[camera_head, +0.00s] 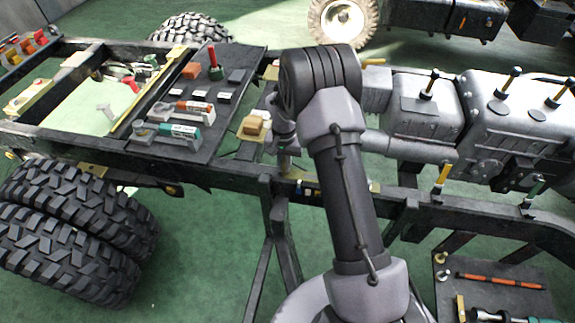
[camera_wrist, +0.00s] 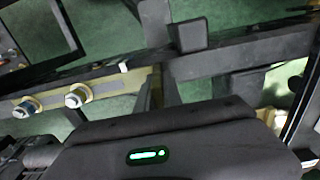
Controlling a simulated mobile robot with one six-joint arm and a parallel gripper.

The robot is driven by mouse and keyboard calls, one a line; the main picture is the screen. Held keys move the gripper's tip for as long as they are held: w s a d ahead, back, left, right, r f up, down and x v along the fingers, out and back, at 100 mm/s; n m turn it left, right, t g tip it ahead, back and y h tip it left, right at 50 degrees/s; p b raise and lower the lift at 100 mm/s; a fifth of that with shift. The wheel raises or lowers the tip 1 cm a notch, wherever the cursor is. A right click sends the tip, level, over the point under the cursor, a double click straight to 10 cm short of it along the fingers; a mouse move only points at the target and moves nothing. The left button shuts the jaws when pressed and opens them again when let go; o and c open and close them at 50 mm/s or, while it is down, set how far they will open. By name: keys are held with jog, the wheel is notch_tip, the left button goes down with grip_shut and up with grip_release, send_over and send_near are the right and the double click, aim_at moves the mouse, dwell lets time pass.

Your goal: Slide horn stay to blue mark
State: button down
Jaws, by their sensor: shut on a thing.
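The horn stay (camera_wrist: 102,91) is a tan slotted plate on the dark frame rail, left of centre in the wrist view. Two bolts with washers sit at its left part, and its right end runs towards my gripper. My gripper (camera_head: 285,160) is low at the rail in the head view, largely hidden by my arm. Its dark body with a green light fills the bottom of the wrist view. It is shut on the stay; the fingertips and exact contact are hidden. A small bluish patch (camera_head: 312,191) on the rail beside my arm may be the blue mark; it is too small to be sure.
A dark parts board (camera_head: 215,115) with tools and small blocks lies left of my arm. A grey engine and gearbox (camera_head: 425,105) fill the right. Large tyres (camera_head: 70,235) stand below left. A lower tray (camera_head: 500,285) holds tools. Frame rails and posts crowd my gripper.

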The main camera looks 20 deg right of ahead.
jog(key=c, duration=1.5)
grip_release()
notch_tip(320, 180, up, 18)
jog(key=p, duration=0.6)
jog(key=shift+f, duration=0.25)
